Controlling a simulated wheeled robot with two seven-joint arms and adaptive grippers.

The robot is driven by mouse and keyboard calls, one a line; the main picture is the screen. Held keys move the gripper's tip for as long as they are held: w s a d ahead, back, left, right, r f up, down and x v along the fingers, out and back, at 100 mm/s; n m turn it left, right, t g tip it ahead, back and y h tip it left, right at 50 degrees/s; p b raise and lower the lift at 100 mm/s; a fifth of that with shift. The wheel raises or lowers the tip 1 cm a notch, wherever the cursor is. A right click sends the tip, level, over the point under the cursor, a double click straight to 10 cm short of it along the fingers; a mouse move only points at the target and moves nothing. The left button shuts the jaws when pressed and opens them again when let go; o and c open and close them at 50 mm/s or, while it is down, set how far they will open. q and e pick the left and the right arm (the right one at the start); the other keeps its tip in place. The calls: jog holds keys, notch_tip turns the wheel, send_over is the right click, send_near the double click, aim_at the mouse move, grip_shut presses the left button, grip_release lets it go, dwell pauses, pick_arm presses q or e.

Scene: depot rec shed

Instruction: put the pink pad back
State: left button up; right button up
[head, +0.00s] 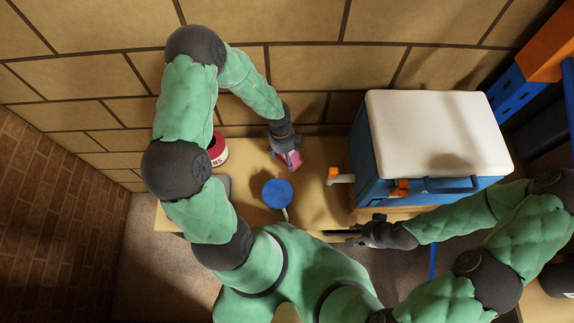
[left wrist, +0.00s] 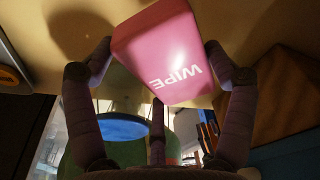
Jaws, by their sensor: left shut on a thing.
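The pink pad (head: 294,160) is in my left gripper (head: 288,155), above the wooden bench top near the back wall. In the left wrist view the pad (left wrist: 160,45) is a pink block with the word WIPE on its face. The fingers of my left gripper (left wrist: 160,75) press on its two sides. My right gripper (head: 350,238) is at the front edge of the bench, below the cooler, apart from the pad. Its fingers are dark and small, and I cannot tell whether they are open.
A blue round disc (head: 277,193) with a pale handle is at the bench front. A red tin with a white label (head: 218,150) stands at the left.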

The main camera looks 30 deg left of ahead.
aim_at(287, 169)
pick_arm(q)
notch_tip(287, 169, down, 8)
jog(key=shift+r+b, duration=0.1)
jog(key=shift+b, duration=1.15)
jog(key=shift+c, duration=0.4)
jog(key=o, duration=1)
jog(key=shift+o, duration=0.2)
jog(key=r+p, duration=0.1)
jog(key=r, duration=0.3)
jog(key=a+r+p, duration=0.1)
jog(key=r+p, duration=0.1)
jog(key=r, duration=0.2)
jog(key=r+p, duration=0.1)
jog(key=r, duration=0.2)
jog(key=shift+w+a+r, duration=0.2)
jog(key=shift+a+r, duration=0.2)
